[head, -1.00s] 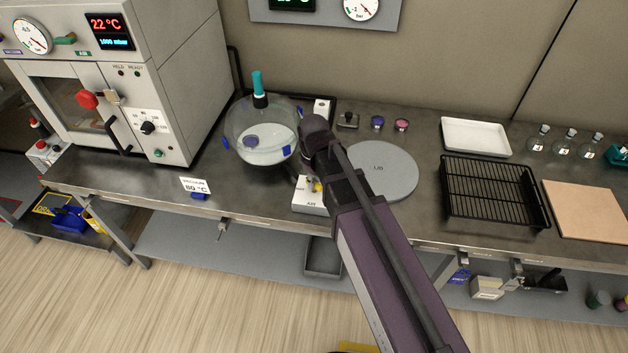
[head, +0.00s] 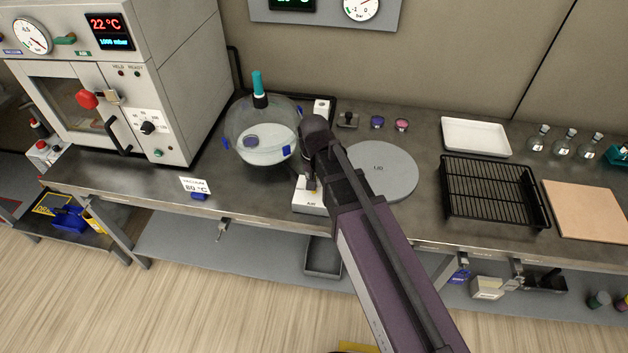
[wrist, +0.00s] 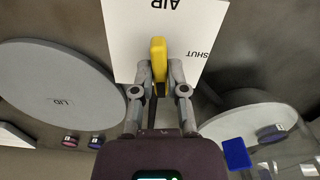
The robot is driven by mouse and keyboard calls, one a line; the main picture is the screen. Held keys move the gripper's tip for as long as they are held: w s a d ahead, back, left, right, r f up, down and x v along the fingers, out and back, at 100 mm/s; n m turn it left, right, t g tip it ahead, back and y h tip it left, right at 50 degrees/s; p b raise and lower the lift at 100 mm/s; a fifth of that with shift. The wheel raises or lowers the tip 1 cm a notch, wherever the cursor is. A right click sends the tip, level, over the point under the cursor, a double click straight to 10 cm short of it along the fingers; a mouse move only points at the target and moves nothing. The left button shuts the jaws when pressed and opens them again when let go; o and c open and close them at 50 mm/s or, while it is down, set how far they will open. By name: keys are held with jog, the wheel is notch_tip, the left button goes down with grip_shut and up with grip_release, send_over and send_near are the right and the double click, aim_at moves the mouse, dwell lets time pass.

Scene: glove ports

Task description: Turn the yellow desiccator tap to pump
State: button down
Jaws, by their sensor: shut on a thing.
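The yellow desiccator tap (wrist: 158,56) stands on a white plate (wrist: 125,40), which also shows in the head view (head: 303,203). In the wrist view the handle lies lengthwise, one end towards the AIR marking at the top. The SHUT marking is at the right of the plate. A PUMP marking is not visible. My gripper (wrist: 159,76) is shut on the yellow tap, one finger on each side. In the head view my arm hides the tap. The glass desiccator (head: 262,130) stands left of my arm, with a teal-topped neck.
A grey round lid (head: 385,172) lies just right of my wrist. A vacuum oven (head: 165,95) stands at the left and a black wire rack (head: 490,190) at the right. An 80 °C sign (head: 196,187) is near the bench's front edge.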

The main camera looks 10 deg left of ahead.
jog(key=shift+m, duration=0.9)
jog(key=shift+s, duration=0.1)
jog(key=c, duration=0.7)
grip_release()
jog(key=shift+o, duration=0.2)
jog(key=shift+n, duration=0.4)
